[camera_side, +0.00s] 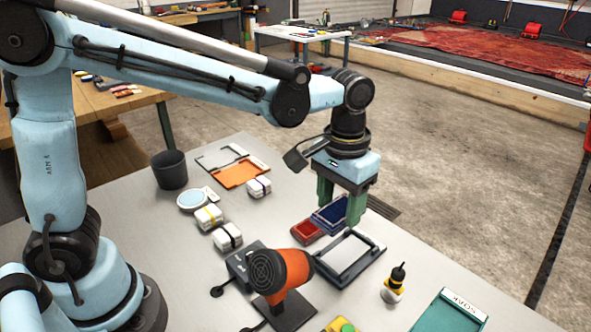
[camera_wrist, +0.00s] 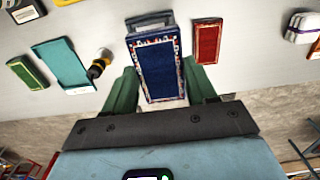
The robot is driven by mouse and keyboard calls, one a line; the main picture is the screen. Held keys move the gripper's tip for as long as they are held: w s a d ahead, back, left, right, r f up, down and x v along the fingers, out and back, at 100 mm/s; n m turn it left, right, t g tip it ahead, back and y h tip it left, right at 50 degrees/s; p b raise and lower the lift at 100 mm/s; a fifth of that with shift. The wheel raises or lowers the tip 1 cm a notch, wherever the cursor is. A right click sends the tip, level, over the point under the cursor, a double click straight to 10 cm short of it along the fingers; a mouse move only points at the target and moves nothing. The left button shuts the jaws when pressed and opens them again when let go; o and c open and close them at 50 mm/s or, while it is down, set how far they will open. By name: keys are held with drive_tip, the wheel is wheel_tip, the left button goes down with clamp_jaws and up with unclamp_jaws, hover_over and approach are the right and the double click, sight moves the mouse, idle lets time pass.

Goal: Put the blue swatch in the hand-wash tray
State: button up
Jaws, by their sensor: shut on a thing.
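My gripper (camera_side: 341,205) is shut on the blue swatch (camera_side: 328,213), a dark blue rectangle with a patterned border. In the wrist view the swatch (camera_wrist: 160,72) lies between the green fingers (camera_wrist: 161,90). It appears to be above the table, beside the red swatch (camera_side: 308,231); its exact height is unclear. A dark grey tray with a pale inside (camera_side: 320,262) sits just in front of it, partly covered by the swatch in the wrist view. A teal tray labelled SOAK (camera_side: 438,318) stands at the front right. No label naming a hand-wash tray is readable.
An orange-and-black device (camera_side: 280,272) stands left of the grey tray. A small yellow-black bottle (camera_side: 393,284) stands between the trays. Wrapped white bundles (camera_side: 227,237) and a black cup (camera_side: 169,169) are farther left. A green swatch (camera_wrist: 27,73) lies beyond the teal tray.

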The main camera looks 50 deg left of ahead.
drive_tip(key=w+a+f, duration=0.1)
drive_tip(key=a, duration=0.8)
drive_tip(key=w+a+f, duration=0.1)
drive_tip(key=w+a, duration=0.1)
drive_tip(key=a, duration=0.8)
drive_tip(key=w+a+f, duration=0.1)
drive_tip(key=a, duration=0.9)
drive_tip(key=shift+w+a+f, duration=0.15)
drive_tip(key=shift+w+f, duration=0.15)
drive_tip(key=shift+w, duration=0.05)
approach(238, 174)
drive_tip(key=shift+f, duration=2.75)
drive_tip(key=shift+f, duration=0.45)
drive_tip(key=o, duration=1.2)
